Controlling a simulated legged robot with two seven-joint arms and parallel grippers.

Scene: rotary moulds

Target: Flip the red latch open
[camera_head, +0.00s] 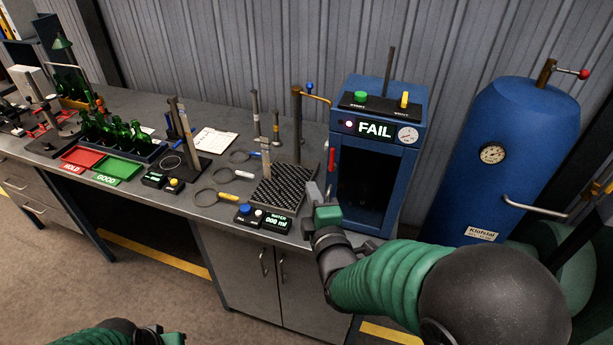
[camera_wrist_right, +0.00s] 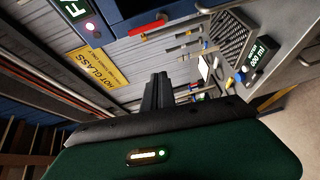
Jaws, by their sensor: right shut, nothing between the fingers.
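The red latch (camera_head: 331,160) is a small upright red bar at the left front edge of the blue test cabinet (camera_head: 408,180), beside its dark opening. In the right wrist view the red latch (camera_wrist_right: 148,28) shows near the top, ahead of the fingertips and apart from them. My right gripper (camera_head: 311,192) is in front of the cabinet, below and slightly left of the latch. Its fingers are shut and empty, and they also show in the right wrist view (camera_wrist_right: 157,80). Part of my left arm shows at the bottom left; its fingers are hidden.
A perforated block (camera_head: 285,192) and a small readout box (camera_head: 279,225) stand left of the gripper. A blue tank (camera_head: 500,160) stands at the right.

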